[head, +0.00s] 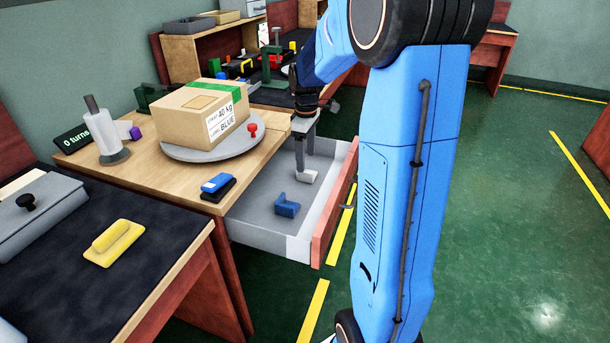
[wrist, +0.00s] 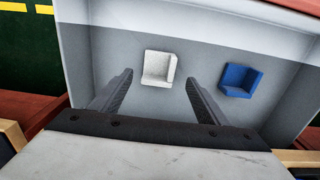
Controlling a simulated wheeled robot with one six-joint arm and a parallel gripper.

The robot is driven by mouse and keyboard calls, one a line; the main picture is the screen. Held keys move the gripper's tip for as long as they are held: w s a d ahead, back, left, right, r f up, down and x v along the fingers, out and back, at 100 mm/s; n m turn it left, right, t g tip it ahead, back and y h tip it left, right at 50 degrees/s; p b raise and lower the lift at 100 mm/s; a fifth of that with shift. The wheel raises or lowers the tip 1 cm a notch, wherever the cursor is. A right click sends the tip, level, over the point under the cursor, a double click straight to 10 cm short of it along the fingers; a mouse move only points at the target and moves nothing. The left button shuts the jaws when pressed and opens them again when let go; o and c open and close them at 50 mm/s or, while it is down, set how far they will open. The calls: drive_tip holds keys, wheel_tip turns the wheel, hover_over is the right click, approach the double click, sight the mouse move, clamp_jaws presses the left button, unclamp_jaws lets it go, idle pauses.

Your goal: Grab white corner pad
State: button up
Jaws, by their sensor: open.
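The white corner pad (wrist: 159,69) lies on the floor of the open drawer, and in the wrist view it sits just beyond and between my fingertips. It also shows in the head view (head: 307,176), right below my gripper (head: 304,165). My gripper (wrist: 158,80) is open and points down into the drawer, with nothing between its fingers. Whether the fingertips are level with the pad I cannot tell. A blue corner pad (wrist: 240,79) lies to the right of the white one in the wrist view; in the head view it is nearer the drawer's front-left (head: 287,206).
The grey drawer (head: 262,237) with a red front (head: 334,212) is pulled out from the wooden table. A cardboard box (head: 202,110) stands on a round turntable (head: 190,153) beside it. A blue-topped stamp or pad (head: 217,185) lies at the table edge. Drawer walls surround the pads.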

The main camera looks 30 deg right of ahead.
sight(307, 172)
drive_tip(key=shift+d+f, duration=0.15)
drive_tip(key=shift+f, duration=1.25)
drive_tip(key=shift+d+f, duration=0.1)
drive_tip(key=shift+f, duration=1.3)
drive_tip(key=c, duration=1.1)
